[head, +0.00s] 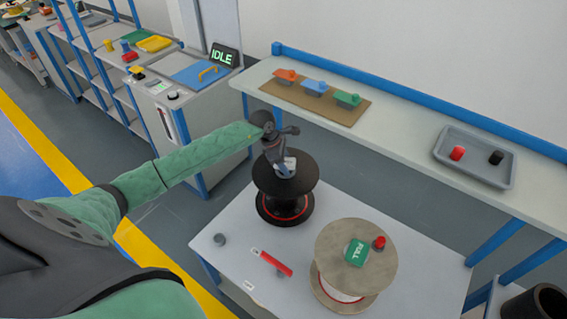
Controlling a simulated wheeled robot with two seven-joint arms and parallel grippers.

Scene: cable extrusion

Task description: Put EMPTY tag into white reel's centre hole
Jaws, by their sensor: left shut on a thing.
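My left gripper (282,160) is shut on a small whitish-grey tag (289,165), right above the top of a black reel (270,184). The tag's writing is too small to read, and I cannot tell whether it touches the reel. The gripper and tag hide the black reel's centre. A pale beige reel (335,240) with white winding stands at the front right of the table. A green FULL tag (356,253) lies on its top, covering part of the middle. No other reel looks white. My right gripper is not in view.
Behind, a shelf carries coloured blocks on a brown board (330,107) and a grey tray (480,172).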

